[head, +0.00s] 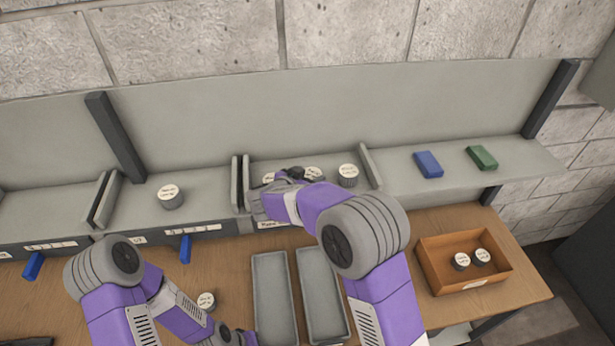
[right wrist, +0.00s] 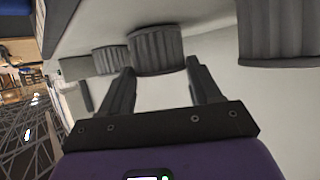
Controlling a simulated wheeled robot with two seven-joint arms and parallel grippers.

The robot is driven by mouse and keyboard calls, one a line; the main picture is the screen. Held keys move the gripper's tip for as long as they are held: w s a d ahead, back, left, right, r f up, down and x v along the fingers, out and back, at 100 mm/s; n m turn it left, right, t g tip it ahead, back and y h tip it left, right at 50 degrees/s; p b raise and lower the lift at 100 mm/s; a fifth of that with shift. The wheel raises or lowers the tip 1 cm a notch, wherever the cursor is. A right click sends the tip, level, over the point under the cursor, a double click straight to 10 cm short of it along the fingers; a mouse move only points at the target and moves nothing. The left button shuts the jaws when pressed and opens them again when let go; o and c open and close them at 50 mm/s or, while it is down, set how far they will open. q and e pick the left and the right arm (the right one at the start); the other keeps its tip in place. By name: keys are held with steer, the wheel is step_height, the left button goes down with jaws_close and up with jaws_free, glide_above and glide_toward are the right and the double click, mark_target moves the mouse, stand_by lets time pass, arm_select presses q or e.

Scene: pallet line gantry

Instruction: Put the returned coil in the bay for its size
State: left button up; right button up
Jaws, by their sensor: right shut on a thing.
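My right gripper (right wrist: 158,88) is shut on a grey ribbed coil (right wrist: 156,50), which sits between its two fingers in the right wrist view. In the head view that gripper (head: 285,182) is at the middle bay of the shelf, partly hidden by its own wrist. Coils with white labelled tops, one at the left (head: 268,178), one in the middle (head: 312,173) and one at the right (head: 348,175), show in this bay. I cannot tell which is held. The left bay has one coil (head: 170,196). My left gripper (head: 235,336) is low over the table, its jaws unclear.
A loose coil (head: 206,301) stands on the table beside my left arm. Two grey trays (head: 256,300) lie in front of the shelf. A brown box (head: 433,268) with two coils stands at right. A blue block (head: 428,164) and a green block (head: 482,157) lie on the right shelf. Upright dividers separate the bays.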

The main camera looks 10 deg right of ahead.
steer(key=shift+w+f, duration=0.1)
steer(key=o, duration=1.3)
steer(key=shift+a+r, duration=0.1)
steer(key=shift+r, duration=0.1)
steer(key=v, duration=1.1)
steer(key=shift+s+a+r+b, duration=0.1)
steer(key=shift+s+a+b, duration=0.1)
steer(key=shift+s+b, duration=0.2)
